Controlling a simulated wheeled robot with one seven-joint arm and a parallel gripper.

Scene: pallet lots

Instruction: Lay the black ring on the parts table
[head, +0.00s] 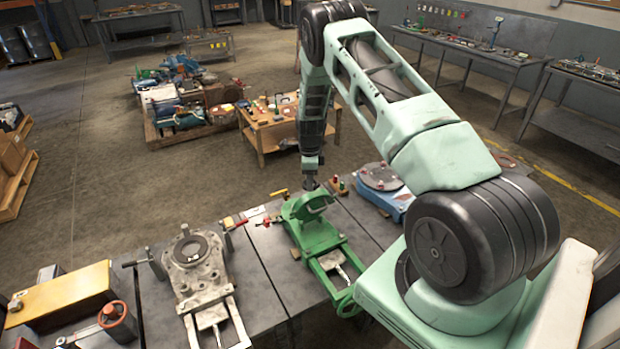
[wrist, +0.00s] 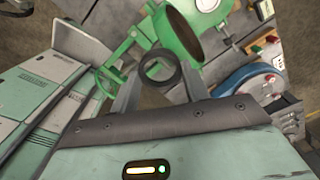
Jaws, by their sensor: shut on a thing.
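My gripper (head: 311,183) is over the green vise-like fixture (head: 315,232) on the dark workbench. In the wrist view, my gripper (wrist: 158,80) is shut on a black ring (wrist: 158,66), which sits between the two fingertips. The ring is too small to make out in the head view. The green fixture's round hollow part (wrist: 180,30) shows just beyond the ring in the wrist view. A low wooden table (head: 262,126) with several small parts on it, likely the parts table, stands behind my gripper in the head view, apart from it.
A grey fixture (head: 205,275) stands left on the bench, and a blue one (head: 385,185) right. A yellow-topped box (head: 65,295) is at the bench's left. A loaded pallet (head: 165,135) stands left of the wooden table. Open floor lies left of the pallet.

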